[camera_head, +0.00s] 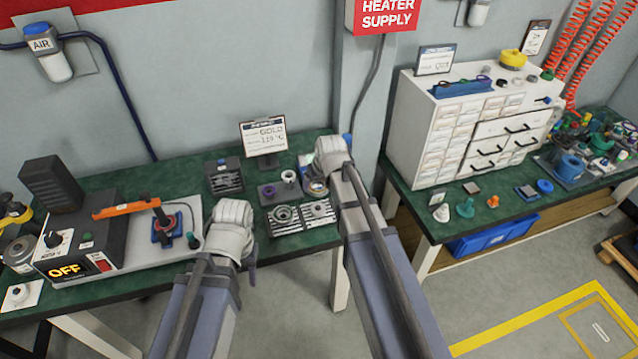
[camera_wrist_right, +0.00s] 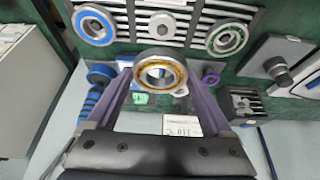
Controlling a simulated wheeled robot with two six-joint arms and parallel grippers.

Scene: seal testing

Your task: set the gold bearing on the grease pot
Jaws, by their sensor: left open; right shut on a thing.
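The gold bearing (camera_wrist_right: 160,73), a steel ring with a gold inner race, is gripped between the purple fingers of my right gripper (camera_wrist_right: 162,80) in the right wrist view. In the head view the right gripper (camera_head: 317,188) is over the green bench, beside the slotted racks, with the bearing partly showing at its tip. I cannot tell for certain which thing is the grease pot; the gripper and bearing hide part of the bench behind them. My left gripper (camera_head: 250,268) is open and empty near the bench's front edge, right of the heater.
Slotted racks (camera_head: 303,228) carry other bearings. A purple ring (camera_head: 288,176) stands on a block behind them. A card reading GOLD (camera_head: 264,136) is at the back. The heater box (camera_head: 82,246) reads OFF. A white drawer cabinet (camera_head: 470,122) stands on the right bench.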

